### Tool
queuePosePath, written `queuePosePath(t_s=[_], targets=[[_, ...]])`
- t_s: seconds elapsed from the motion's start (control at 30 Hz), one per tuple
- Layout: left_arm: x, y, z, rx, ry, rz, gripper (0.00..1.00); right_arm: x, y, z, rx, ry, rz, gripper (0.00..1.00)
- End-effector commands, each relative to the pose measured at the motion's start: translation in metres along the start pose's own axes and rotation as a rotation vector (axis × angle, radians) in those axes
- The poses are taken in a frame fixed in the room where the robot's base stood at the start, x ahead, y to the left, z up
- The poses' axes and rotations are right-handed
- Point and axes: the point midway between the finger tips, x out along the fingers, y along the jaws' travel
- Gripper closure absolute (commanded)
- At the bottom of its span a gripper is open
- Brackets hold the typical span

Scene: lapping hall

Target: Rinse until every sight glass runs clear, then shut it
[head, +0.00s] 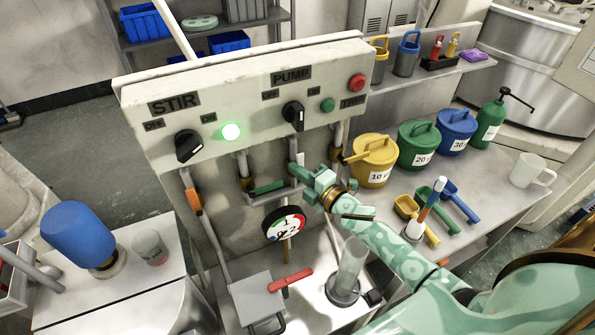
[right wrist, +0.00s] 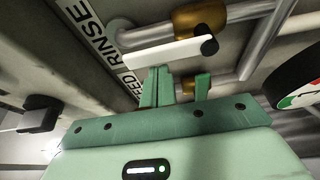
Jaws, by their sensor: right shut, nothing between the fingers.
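My right gripper (head: 303,174) is shut and empty in front of the pipes under the control panel (head: 240,100). In the right wrist view its fingers (right wrist: 178,85) point at a white lever handle (right wrist: 165,52) with a dark end, by a brass fitting (right wrist: 200,17). I cannot tell whether they touch it. A RINSE label (right wrist: 88,32) is beside it. A green handle (head: 268,187) and an orange handle (head: 193,199) are on the pipes. The STIR knob (head: 189,146) and PUMP knob (head: 293,115) are above; a green lamp (head: 231,132) glows. I cannot make out any sight glass clearly. My left gripper is not in view.
A round gauge (head: 284,222) hangs below my gripper. A clear cylinder (head: 352,262) and a red lever (head: 291,279) are in front. Lidded pots, including a yellow one (head: 373,160), scoops and a white jug (head: 531,170) are on the right bench. A blue vessel (head: 76,232) stands left.

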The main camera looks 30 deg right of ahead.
Motion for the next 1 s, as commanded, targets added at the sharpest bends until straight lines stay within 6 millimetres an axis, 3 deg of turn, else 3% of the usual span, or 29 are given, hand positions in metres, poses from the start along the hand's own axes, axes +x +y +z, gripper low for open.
queuePosePath(t_s=[0.67, 1.0], targets=[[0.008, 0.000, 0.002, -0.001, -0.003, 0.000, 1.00, -0.003, 0.001, 0.008, 0.125, -0.001, 0.044, 1.00], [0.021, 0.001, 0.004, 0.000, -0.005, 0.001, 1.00, -0.007, 0.000, 0.021, 0.348, -0.002, 0.121, 1.00]])
